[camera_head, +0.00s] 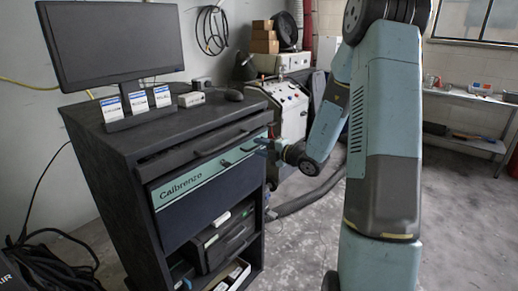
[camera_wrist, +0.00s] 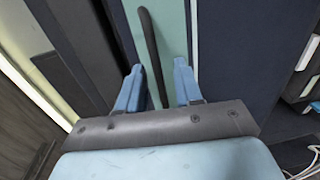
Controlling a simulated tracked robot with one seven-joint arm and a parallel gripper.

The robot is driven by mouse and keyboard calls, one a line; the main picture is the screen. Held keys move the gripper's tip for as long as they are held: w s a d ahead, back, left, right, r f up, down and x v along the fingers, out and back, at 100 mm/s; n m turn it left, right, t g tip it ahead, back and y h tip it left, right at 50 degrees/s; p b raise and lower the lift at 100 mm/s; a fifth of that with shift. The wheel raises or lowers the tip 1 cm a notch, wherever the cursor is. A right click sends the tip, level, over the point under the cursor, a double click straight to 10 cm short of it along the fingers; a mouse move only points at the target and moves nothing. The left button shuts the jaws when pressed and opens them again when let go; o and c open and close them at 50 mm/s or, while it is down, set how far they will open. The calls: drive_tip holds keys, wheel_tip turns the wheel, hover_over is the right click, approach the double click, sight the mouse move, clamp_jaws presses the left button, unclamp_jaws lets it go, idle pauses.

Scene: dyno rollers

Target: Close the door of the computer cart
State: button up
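The computer cart (camera_head: 100,160) is a dark cabinet at the left in the head view. Its door (camera_head: 205,215) is a dark blue panel with a teal band lettered "Calibrenze" along the top. I cannot tell whether the door stands ajar. A dark handle (camera_head: 228,163) sits on the teal band. My gripper (camera_head: 265,145) is at the right end of that band. In the wrist view, my gripper (camera_wrist: 158,66) is open, with its blue fingers on either side of the dark bar handle (camera_wrist: 148,30). I cannot tell whether they touch it.
A printer (camera_head: 222,240) sits in the lower shelf. A grey machine (camera_head: 290,105) stands behind the cart, with a hose (camera_head: 310,198) on the floor. A bench (camera_head: 470,97) is at the right.

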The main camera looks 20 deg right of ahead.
clamp_jaws()
drive_tip(key=shift+s+f, duration=0.1)
idle(1.2)
